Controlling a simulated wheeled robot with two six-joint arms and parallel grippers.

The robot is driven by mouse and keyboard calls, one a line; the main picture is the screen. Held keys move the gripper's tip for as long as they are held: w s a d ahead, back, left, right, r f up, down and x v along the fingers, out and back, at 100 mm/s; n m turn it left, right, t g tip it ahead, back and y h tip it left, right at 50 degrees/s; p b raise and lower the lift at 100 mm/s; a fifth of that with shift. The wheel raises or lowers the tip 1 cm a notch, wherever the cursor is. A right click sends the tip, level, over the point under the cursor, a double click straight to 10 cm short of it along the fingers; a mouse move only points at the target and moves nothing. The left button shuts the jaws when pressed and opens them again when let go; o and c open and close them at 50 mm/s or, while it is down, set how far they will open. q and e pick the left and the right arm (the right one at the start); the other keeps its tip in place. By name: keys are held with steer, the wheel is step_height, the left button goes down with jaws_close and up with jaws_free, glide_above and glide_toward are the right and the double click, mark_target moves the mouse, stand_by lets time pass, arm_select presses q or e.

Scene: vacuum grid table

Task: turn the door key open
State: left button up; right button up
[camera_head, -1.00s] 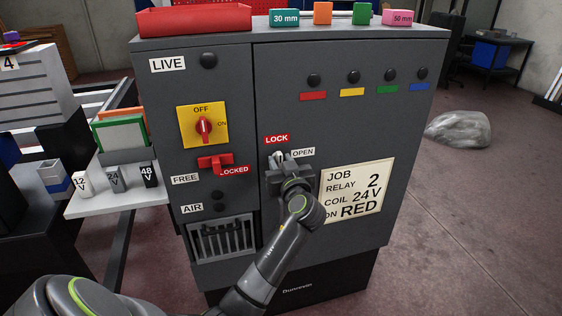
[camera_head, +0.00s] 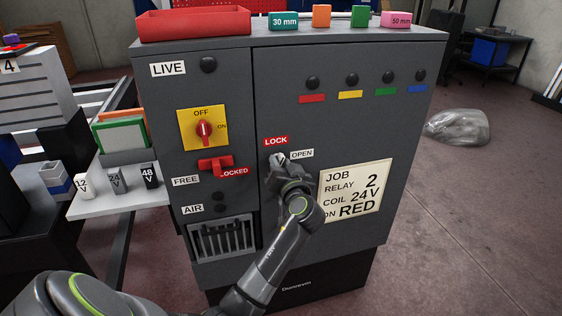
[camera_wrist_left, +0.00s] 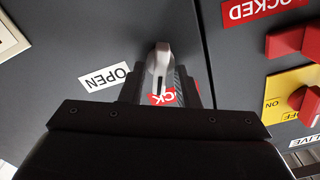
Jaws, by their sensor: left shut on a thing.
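The grey door key (camera_wrist_left: 160,62) sits in the cabinet door (camera_head: 330,115), between the red LOCK label (camera_head: 276,140) and the white OPEN label (camera_head: 302,154). My left gripper (camera_wrist_left: 160,85) is at the lock and shut on the key, with its rounded end showing between the fingers in the left wrist view. In the head view the left gripper (camera_head: 281,168) hides most of the key, so its exact angle is hard to tell. The door looks closed. My right gripper is not in view.
Left of the key are a red rotary switch (camera_head: 204,129) on a yellow plate and a red latch (camera_head: 215,165) beside the LOCKED label. A job card (camera_head: 356,190) is on the door at right. A red tray (camera_head: 193,22) and coloured blocks stand on top.

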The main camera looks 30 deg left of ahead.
arm_select(q)
steer(key=shift+r+m+p, duration=0.1)
steer(key=shift+m+p, duration=0.3)
steer(key=shift+m, duration=0.6)
steer(key=m+p, duration=0.2)
steer(key=m, duration=0.1)
steer(key=shift+w+m, duration=0.1)
steer(key=shift+m, duration=0.2)
steer(key=m+p, duration=0.2)
steer(key=m, duration=0.2)
steer(key=shift+f+m+p, duration=0.2)
steer(key=shift+m+p, duration=0.4)
steer(key=shift+m, duration=0.6)
